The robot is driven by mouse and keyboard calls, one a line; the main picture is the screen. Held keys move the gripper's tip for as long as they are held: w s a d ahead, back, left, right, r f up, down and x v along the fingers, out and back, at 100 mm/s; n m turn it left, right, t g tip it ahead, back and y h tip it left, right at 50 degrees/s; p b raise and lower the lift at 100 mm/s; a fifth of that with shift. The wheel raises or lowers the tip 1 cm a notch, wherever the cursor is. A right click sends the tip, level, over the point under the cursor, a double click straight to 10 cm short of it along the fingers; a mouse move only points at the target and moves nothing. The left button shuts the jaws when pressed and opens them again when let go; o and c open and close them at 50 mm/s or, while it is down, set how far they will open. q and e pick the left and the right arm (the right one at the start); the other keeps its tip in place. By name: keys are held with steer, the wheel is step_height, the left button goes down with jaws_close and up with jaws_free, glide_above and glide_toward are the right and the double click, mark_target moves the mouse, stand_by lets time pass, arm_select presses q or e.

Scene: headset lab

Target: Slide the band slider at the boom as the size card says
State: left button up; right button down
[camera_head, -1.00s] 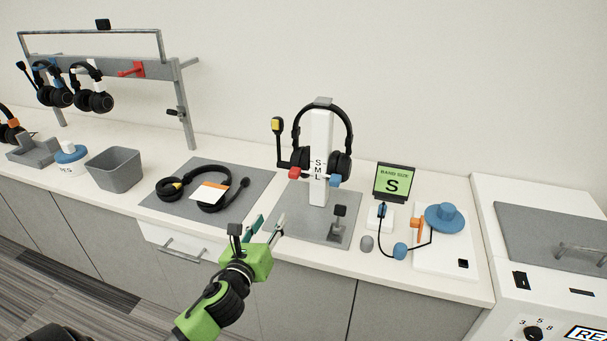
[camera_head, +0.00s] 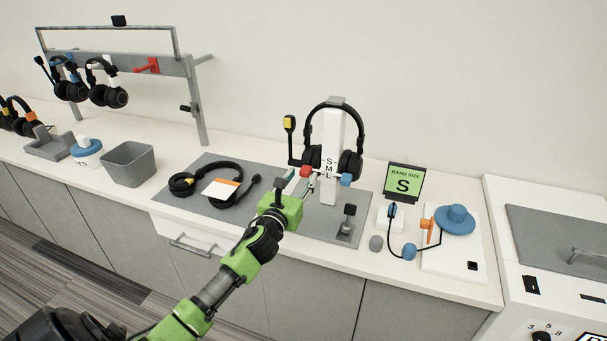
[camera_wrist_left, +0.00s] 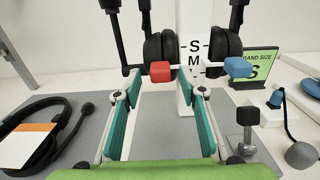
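A black headset (camera_head: 334,109) hangs on a white stand (camera_head: 332,150) marked S, M, L. Its boom (camera_head: 290,140), with a yellow tip, stands up at the left earcup. A red slider block (camera_head: 306,171) is on the boom side, and a blue one (camera_head: 346,180) is on the other side; both show in the left wrist view, red (camera_wrist_left: 160,71) and blue (camera_wrist_left: 238,67). The size card (camera_head: 403,182) reads "BAND SIZE S". My left gripper (camera_head: 302,183) is open and empty, in front of and slightly below the red block, which appears between its fingers (camera_wrist_left: 165,95). My right gripper is out of view.
A second headset (camera_head: 230,171) with an orange-and-white card lies on the grey mat left of my gripper. A small post (camera_head: 347,222) stands right of it. A grey bin (camera_head: 128,165) and a headset rack are at left; a corded blue device (camera_head: 455,218) is at right.

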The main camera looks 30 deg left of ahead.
mark_target(309, 157)
arm_select(q)
steer(key=shift+x, duration=1.2)
steer(key=shift+c, duration=0.5)
jaws_close()
steer(key=shift+r+p, duration=1.5)
steer(key=shift+r, duration=0.15)
steer(key=shift+o, duration=0.5)
jaws_free()
steer(key=shift+f, duration=0.15)
